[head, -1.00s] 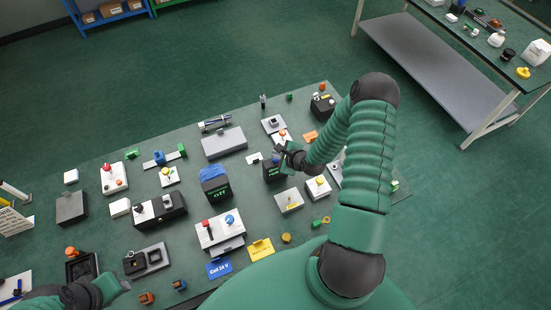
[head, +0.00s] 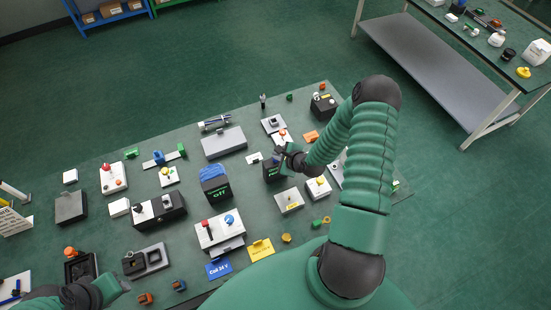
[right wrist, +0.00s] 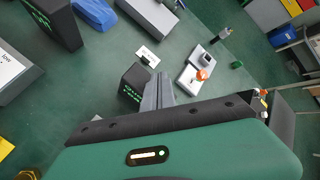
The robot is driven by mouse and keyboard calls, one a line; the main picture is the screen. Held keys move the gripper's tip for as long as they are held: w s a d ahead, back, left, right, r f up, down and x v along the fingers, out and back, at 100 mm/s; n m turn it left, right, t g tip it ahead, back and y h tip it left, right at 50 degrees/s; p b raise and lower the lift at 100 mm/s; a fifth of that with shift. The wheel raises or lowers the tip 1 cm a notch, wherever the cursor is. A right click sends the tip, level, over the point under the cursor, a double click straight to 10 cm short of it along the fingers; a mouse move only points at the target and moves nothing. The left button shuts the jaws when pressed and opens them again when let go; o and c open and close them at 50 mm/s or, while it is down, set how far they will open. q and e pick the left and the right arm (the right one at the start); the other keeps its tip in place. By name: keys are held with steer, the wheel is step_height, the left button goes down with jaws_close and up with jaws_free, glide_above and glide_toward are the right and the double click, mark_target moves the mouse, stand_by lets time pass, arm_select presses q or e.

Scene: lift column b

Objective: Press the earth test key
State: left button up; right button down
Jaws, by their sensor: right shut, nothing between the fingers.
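My right gripper (head: 283,157) is shut and empty. It is at a small black box with green lettering (head: 271,172), in the middle right of the bench. In the right wrist view the grey fingers (right wrist: 158,92) stand just beside this black box (right wrist: 133,86); I cannot tell whether they touch. A small white plate with a dark knob (right wrist: 148,57) lies just beyond it. The lettering is too small to read, so I cannot tell which item is the earth test key. My left gripper (head: 121,287) is at the lower left, its jaws unclear.
A grey box with a yellow label (head: 289,201) and a white box with a yellow button (head: 319,187) stand close to my right arm. A larger black box with a blue top (head: 215,187) is to the left.

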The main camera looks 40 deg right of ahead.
steer(key=shift+f, duration=0.4)
steer(key=shift+r, duration=0.15)
stand_by(0.4)
steer(key=shift+r+p, duration=0.55)
steer(key=shift+r, duration=0.2)
step_height(320, 180, up, 5)
steer(key=p, duration=0.4)
steer(key=shift+r, duration=0.1)
stand_by(0.4)
